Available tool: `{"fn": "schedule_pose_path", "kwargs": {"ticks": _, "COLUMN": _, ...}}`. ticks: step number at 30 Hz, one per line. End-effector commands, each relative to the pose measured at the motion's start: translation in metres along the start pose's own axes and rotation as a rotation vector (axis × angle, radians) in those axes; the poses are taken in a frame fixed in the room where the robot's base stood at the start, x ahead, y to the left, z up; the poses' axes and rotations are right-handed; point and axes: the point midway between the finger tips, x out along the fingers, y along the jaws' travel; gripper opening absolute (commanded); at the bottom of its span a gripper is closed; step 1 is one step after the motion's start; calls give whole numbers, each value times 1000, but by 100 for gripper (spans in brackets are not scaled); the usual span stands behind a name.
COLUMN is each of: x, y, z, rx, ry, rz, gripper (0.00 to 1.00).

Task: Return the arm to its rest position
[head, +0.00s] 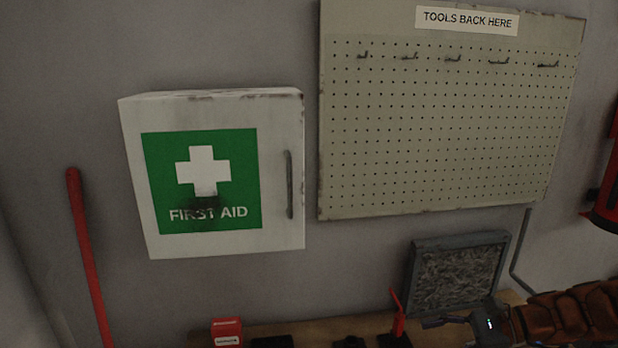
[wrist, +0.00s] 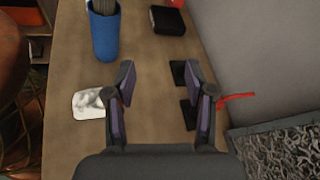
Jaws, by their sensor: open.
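In the wrist view my gripper (wrist: 158,85) is open, its two fingers apart with nothing between them. It is over a wooden bench (wrist: 150,40). In the head view part of my arm and gripper shows at the lower right, above the bench's back edge; the fingers are hard to make out there.
On the bench are a blue cup (wrist: 105,38), a white crumpled item (wrist: 88,103), a dark box (wrist: 167,20) and a red-handled item (wrist: 235,99). A grey framed panel (head: 458,272) leans on the wall. A first aid cabinet (head: 280,120) and an empty-hooked pegboard (head: 440,130) hang above.

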Motion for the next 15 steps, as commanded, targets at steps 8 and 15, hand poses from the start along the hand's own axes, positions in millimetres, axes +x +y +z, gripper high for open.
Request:
{"fn": "schedule_pose_path", "kwargs": {"ticks": 8, "x": 47, "y": 44, "z": 46, "rx": -198, "ry": 88, "rz": 246, "gripper": 54}}
{"fn": "schedule_pose_path", "kwargs": {"ticks": 15, "x": 70, "y": 89, "z": 73, "rx": -366, "ry": 158, "rz": 447, "gripper": 54}}
